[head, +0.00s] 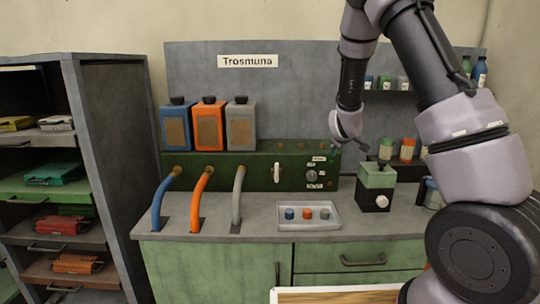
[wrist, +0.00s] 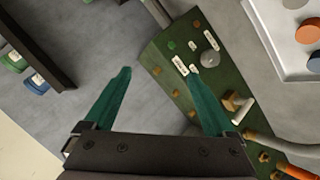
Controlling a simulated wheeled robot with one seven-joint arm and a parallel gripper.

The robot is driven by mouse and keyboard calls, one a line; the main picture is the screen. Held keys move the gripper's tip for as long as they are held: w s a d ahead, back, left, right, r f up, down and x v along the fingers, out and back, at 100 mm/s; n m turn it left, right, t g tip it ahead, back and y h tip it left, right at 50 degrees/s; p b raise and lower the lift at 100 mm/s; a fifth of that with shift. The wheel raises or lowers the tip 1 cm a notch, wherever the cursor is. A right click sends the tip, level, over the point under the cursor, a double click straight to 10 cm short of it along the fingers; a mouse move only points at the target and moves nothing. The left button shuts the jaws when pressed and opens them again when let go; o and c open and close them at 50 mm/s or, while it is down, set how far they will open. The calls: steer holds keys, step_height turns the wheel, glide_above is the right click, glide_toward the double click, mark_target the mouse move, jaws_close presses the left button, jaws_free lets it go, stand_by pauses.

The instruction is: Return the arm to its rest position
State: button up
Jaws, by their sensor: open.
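My arm rises on the right of the head view, bends over the top and hangs down with my gripper (head: 347,146) in front of the grey back panel, above the right part of the green machine panel (head: 262,178). In the wrist view my gripper (wrist: 159,72) shows two green fingers spread apart with nothing between them. The green panel, with its knob (wrist: 210,58), labels and white lever (wrist: 235,102), lies behind the right finger. My fingers appear apart from the panel, though the exact gap is hard to tell.
A white tray (head: 334,225) with blue, orange and grey pieces lies on the counter. A green-and-black box (head: 377,179) and jars stand right of it. Blue, orange and grey canisters (head: 209,123) stand above hoses. A rack (head: 100,130) stands left. Shelf bottles (head: 480,70) are behind my arm.

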steer(key=s+r+m+g+y, duration=0.2)
steer(key=s+r+m+y, duration=0.35)
steer(key=s+r, duration=1.1)
steer(key=s+a+r+m, duration=0.1)
steer(key=s+r+m, duration=0.1)
steer(key=s, duration=0.9)
steer(key=s+r+m+g, duration=0.1)
steer(key=s+r+m, duration=0.2)
steer(key=s, duration=0.8)
steer(key=shift+s+a+r+m+g+h, duration=0.3)
steer(key=shift+a+r+m+h, duration=0.05)
steer(key=shift+m, duration=0.3)
